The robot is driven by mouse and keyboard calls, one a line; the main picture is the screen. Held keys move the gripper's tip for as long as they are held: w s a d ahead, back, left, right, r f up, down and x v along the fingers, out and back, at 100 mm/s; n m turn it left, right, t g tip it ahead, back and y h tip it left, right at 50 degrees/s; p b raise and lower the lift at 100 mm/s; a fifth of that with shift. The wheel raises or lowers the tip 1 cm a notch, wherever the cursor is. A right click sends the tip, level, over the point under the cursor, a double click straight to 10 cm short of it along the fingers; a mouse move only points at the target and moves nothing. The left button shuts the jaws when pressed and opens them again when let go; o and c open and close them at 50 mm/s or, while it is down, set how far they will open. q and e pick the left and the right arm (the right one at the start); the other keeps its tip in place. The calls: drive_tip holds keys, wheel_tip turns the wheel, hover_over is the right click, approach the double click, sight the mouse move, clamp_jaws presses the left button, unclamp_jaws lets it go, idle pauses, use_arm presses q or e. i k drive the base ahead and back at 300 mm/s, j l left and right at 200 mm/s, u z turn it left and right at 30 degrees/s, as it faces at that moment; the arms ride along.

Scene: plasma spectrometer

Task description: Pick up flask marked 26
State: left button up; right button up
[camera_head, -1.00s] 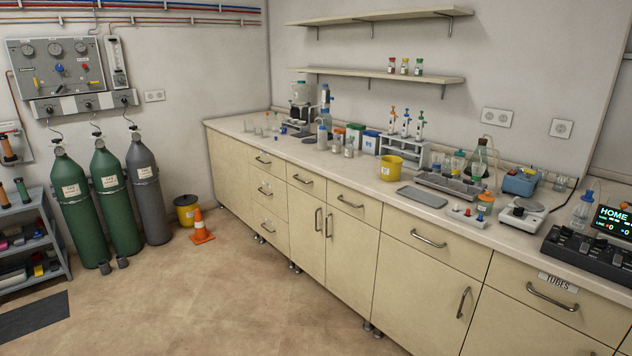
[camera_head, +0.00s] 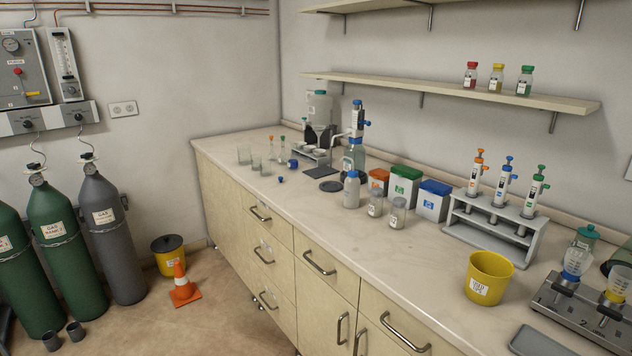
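No number 26 can be read on any vessel, so I cannot tell which one is the flask marked 26. Small clear glass vessels (camera_head: 244,154) stand at the far left end of the counter (camera_head: 330,230), two of them with narrow stems and coloured tops (camera_head: 282,147). Two small labelled jars (camera_head: 397,213) with grey contents stand mid-counter beside a white bottle with a blue cap (camera_head: 351,190). A larger bottle with a blue dispenser top (camera_head: 354,152) stands behind them. Neither of my grippers is in view.
Orange, green and blue boxes (camera_head: 403,187) stand along the wall. Gas cylinders (camera_head: 110,235) and an orange cone (camera_head: 182,285) stand on the floor at left.

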sight(294, 163)
drive_tip(key=i+l+z, duration=0.2)
drive_tip(key=i, duration=0.8)
drive_tip(key=i+j+z, duration=0.15)
drive_tip(key=j+z, duration=0.2)
drive_tip(key=i+j+z, duration=0.1)
drive_tip(key=j+z, duration=0.2)
drive_tip(key=i+j+z, duration=0.1)
drive_tip(key=j+z, duration=0.25)
drive_tip(key=j, duration=0.1)
